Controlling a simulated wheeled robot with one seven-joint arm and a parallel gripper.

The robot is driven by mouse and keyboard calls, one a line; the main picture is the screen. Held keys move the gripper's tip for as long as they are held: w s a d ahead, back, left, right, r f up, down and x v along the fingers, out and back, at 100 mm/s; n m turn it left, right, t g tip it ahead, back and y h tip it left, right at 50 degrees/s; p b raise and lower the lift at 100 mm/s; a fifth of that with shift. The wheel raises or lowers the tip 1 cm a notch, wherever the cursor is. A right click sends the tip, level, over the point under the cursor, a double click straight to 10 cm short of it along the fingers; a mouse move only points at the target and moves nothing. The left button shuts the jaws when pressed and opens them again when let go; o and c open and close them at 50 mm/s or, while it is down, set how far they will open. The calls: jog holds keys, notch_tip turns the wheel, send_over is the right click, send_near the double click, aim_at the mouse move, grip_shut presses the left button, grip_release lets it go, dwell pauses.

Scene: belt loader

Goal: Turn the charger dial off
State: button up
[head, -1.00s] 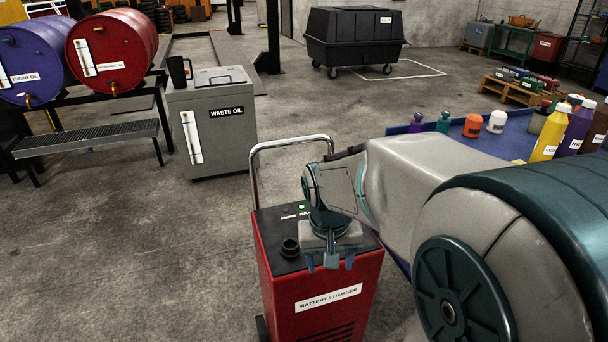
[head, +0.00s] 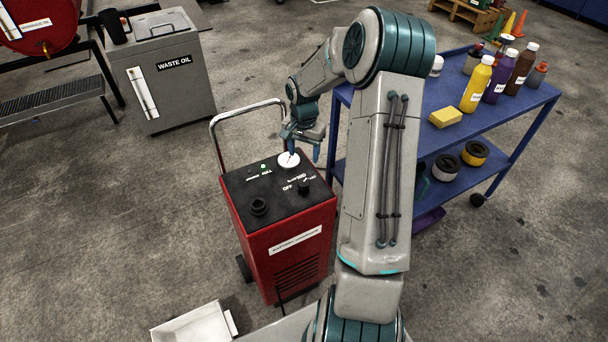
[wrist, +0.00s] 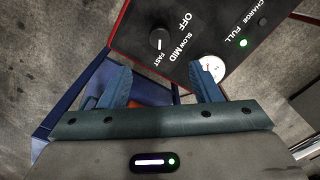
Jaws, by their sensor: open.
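The red battery charger (head: 262,243) stands on the floor, with a black top panel. Its small black dial (head: 304,187) is at the panel's right side. In the wrist view the dial (wrist: 158,40) has OFF, SLOW, MID and FAST printed around it, and its white mark appears to point toward FAST. My gripper (head: 304,152) is open and empty, above the panel's back right near the white round gauge (head: 288,160). In the wrist view the dial lies ahead of the open fingers (wrist: 160,80), apart from them; the right finger overlaps the gauge (wrist: 212,67).
A chrome handle (head: 215,140) rises behind the panel, and a black round fitting (head: 258,206) stands on it. A green light shows by FULL (wrist: 243,43). A blue cart (head: 520,98) with bottles stands to the right. The grey waste oil bin (head: 180,95) is behind left.

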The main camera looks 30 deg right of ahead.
aim_at(304, 182)
notch_tip(304, 182, down, 12)
jog(key=shift+f+p, duration=0.15)
jog(key=shift+p, duration=0.6)
jog(key=c, duration=1)
